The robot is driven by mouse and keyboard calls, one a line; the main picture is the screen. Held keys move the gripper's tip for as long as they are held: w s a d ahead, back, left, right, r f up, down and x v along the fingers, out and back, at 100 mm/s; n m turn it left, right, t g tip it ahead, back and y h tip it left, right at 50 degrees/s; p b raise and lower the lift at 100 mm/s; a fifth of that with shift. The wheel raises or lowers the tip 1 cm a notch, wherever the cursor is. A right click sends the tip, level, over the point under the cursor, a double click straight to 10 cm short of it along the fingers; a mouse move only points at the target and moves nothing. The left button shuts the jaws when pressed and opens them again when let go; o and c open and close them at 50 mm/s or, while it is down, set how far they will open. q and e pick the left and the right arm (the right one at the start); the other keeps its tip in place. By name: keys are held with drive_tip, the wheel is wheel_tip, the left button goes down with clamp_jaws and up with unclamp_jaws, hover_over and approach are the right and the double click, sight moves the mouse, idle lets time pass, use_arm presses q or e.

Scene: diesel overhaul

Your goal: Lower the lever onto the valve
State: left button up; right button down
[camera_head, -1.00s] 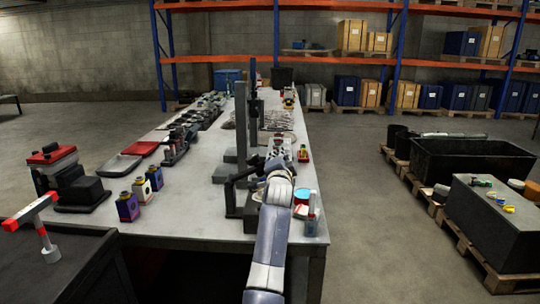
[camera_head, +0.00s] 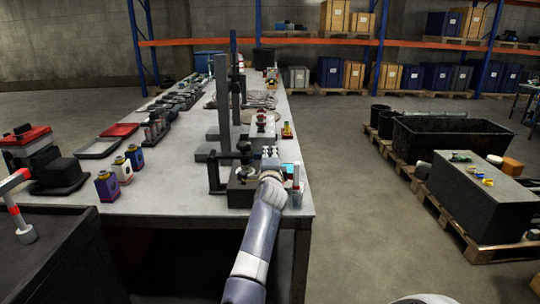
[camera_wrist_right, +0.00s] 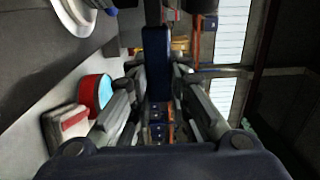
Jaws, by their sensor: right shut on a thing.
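The test fixture (camera_head: 241,194) stands near the right front edge of the bench, with a dark upright frame and a black knob at its top. My right gripper (camera_head: 270,160) is at the right side of this fixture. In the right wrist view the right gripper (camera_wrist_right: 157,80) is shut on a dark blue bar, which looks like the lever (camera_wrist_right: 156,55). The bar runs up between the fingers. The valve cannot be told apart clearly at the fixture, and I cannot tell whether the lever touches it. My left gripper is not in view.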

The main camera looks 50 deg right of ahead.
drive_tip(key=shift+r, duration=0.25)
drive_tip(key=c, duration=1.7)
unclamp_jaws()
drive_tip(key=shift+w, duration=0.1)
drive_tip(key=shift+o, duration=1.1)
drive_tip(key=shift+w+f, duration=0.1)
drive_tip(key=shift+f, duration=0.1)
drive_tip(key=v, duration=0.7)
drive_tip(key=shift+s+a, duration=0.15)
drive_tip(key=shift+s, duration=0.1)
